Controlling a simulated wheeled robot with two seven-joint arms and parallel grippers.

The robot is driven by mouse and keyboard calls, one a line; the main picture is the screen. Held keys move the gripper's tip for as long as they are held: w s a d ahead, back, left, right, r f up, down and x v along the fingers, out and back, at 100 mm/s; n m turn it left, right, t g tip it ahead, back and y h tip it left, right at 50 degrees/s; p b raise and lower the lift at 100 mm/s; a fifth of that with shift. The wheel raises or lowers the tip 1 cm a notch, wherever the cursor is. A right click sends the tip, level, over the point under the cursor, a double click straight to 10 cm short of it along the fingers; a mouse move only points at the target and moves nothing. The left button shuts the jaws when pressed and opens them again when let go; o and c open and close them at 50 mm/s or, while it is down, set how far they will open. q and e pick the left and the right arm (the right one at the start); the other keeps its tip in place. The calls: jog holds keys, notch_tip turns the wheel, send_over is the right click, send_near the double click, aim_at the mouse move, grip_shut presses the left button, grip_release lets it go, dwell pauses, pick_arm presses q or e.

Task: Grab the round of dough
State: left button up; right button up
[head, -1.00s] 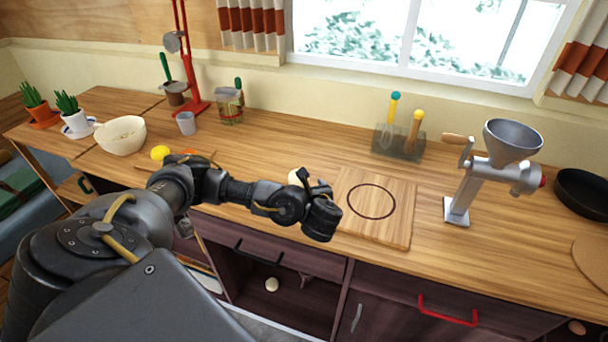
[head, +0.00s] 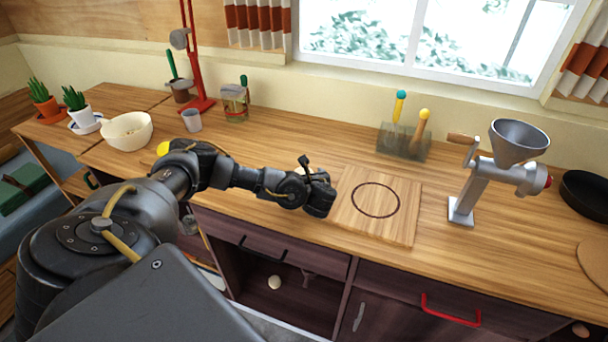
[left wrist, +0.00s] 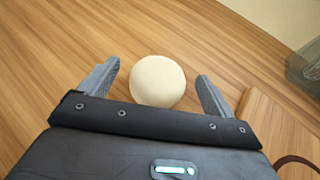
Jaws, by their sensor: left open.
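The round of dough (left wrist: 157,81) is a smooth, pale cream ball on the wooden counter in the left wrist view. It lies between the two spread fingers of my left gripper (left wrist: 156,74), with a visible gap on each side. In the head view my left gripper (head: 318,192) is over the counter just left of the board, and it hides nearly all of the dough. My left gripper is open and empty. My right gripper is not in view.
A square wooden board (head: 348,222) with a dark ring lies right of the gripper. A metal grinder (head: 470,185) stands farther right, and a utensil holder (head: 403,145) behind. A white bowl (head: 128,131) is at the left.

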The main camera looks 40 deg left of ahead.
pick_arm(q)
jog(key=shift+a, duration=0.1)
jog(key=c, duration=1.1)
jog(key=shift+r, duration=0.1)
jog(key=shift+r+b, duration=0.35)
jog(key=shift+r, duration=0.2)
jog(key=s+d+r+p, duration=0.3)
jog(key=d+r+p, duration=0.8)
jog(key=d+p, duration=0.2)
jog(key=shift+s+d+r, duration=0.2)
jog(key=shift+d+r, duration=0.1)
jog(key=shift+r, duration=0.05)
